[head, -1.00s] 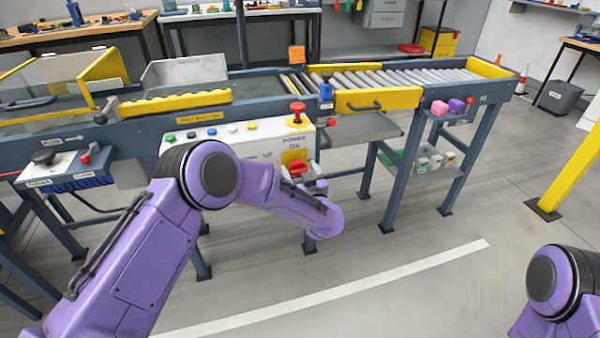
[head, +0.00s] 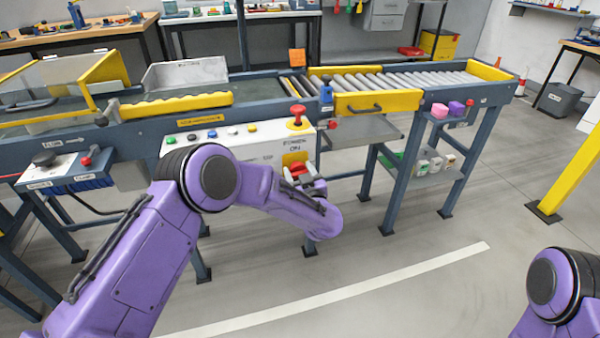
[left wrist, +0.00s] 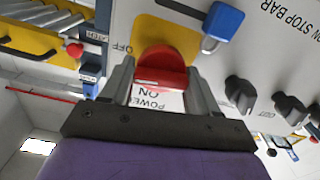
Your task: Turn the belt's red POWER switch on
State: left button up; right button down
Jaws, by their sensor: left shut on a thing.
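The red POWER switch (head: 296,169) sits on a yellow plate on the front of the belt's white control panel (head: 240,143). In the left wrist view the switch (left wrist: 165,68) is a round red knob with a raised grip. The word ON shows beside it and OFF to its left; a pale mark on the red faces the ON side. My left gripper (left wrist: 165,80) is shut on the switch, one finger on each side. In the head view my left gripper (head: 304,176) is partly hidden by its own wrist. My right gripper is out of view.
A red mushroom button (head: 297,112) stands above the switch. A blue padlock-like piece (left wrist: 222,22) and black knobs (left wrist: 240,92) are close to my fingers. The floor before the belt is clear.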

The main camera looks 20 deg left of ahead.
pick_arm(q)
jog(key=n, duration=0.4)
jog(key=shift+f, duration=0.1)
jog(key=n, duration=0.4)
jog(key=shift+b, duration=0.4)
jog(key=n, duration=0.2)
jog(key=n+b, duration=0.1)
jog(key=n, duration=0.1)
jog(key=shift+s+a+f, duration=0.1)
jog(key=shift+f, duration=0.1)
jog(key=shift+n+b, duration=0.8)
jog(key=shift+n, duration=1.4)
jog(key=o, duration=1)
jog(key=shift+c, duration=0.2)
